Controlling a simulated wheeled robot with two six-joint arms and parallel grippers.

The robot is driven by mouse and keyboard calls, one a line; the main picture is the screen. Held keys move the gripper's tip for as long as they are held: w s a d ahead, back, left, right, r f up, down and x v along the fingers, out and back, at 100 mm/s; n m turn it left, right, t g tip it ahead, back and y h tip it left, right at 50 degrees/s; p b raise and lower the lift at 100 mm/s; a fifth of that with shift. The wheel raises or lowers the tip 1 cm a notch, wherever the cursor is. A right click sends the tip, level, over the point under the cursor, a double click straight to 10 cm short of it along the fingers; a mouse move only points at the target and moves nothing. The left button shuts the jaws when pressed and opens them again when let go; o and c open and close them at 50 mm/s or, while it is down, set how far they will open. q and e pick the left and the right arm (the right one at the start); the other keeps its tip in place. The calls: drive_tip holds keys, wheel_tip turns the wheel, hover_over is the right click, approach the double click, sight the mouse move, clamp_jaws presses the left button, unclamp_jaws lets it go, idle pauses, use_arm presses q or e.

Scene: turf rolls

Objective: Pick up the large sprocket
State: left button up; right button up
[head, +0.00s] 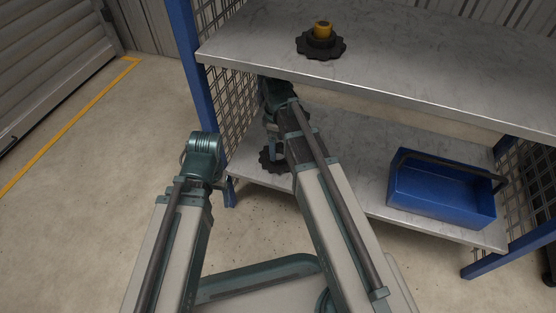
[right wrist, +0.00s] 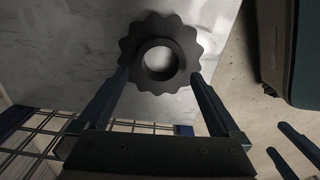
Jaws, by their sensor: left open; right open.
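A dark scalloped sprocket (head: 266,164) lies flat near the left end of the lower shelf, partly hidden by my right arm. In the right wrist view this sprocket (right wrist: 137,48) shows its round centre hole. My right gripper (right wrist: 160,78) is open, its fingertips apart at the near left and right edges of the sprocket; in the head view it is mostly hidden. Another dark sprocket (head: 309,47) with a yellow hub is on the upper shelf. I cannot tell which is larger. My left gripper (head: 204,158) is left of the shelf, empty, its fingers unclear there.
A blue open tote (head: 445,212) with a handle stands on the right of the lower shelf. The upper shelf (head: 420,60) overhangs my right arm. A blue post (head: 185,45) and mesh side panel (head: 228,110) border the shelf's left end. The floor to the left is clear.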

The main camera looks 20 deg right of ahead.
sight(278, 154)
drive_tip(key=shift+f, duration=0.1)
wheel_tip(278, 154, down, 5)
drive_tip(key=b, duration=0.5)
drive_tip(key=shift+s+d, duration=0.1)
clamp_jaws()
